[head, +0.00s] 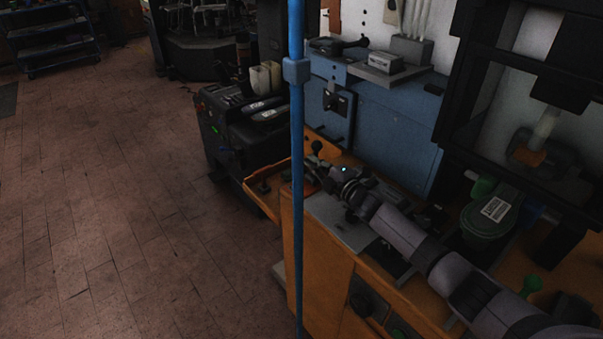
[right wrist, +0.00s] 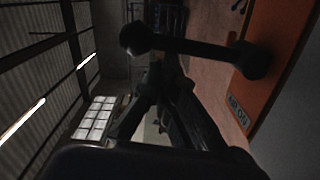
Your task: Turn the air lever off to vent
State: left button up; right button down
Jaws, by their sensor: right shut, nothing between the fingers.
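The black air lever (right wrist: 195,47) crosses the upper part of the right wrist view, with a ball at its left end and a rounded hub at its right end against an orange panel (right wrist: 272,45). A partly readable label, "AIR ON" (right wrist: 238,114), is on that panel. My right gripper (right wrist: 165,82) is shut and empty, its dark fingers beside the lever; I cannot tell whether they touch it. In the head view my right gripper (head: 313,171) is over the orange bench's left end, near a dark ball (head: 316,146), partly behind a blue pole. My left gripper is out of view.
The thin blue pole (head: 296,120) stands upright in front of the bench. A dark machine (head: 225,125) stands left of the bench. A green container (head: 488,212) and a black press frame (head: 470,90) are at the right. The brick-coloured floor (head: 110,200) at left is clear.

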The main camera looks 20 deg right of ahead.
pick_arm(q)
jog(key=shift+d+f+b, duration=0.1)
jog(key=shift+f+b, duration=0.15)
jog(key=shift+b, duration=0.05)
pick_arm(e)
jog(key=shift+w+d+m, duration=0.2)
jog(key=shift+d+m, duration=0.05)
jog(key=shift+d, duration=0.25)
jog(key=shift+w+d+m, duration=0.15)
jog(key=shift+d+m, duration=0.1)
jog(key=shift+d, duration=0.2)
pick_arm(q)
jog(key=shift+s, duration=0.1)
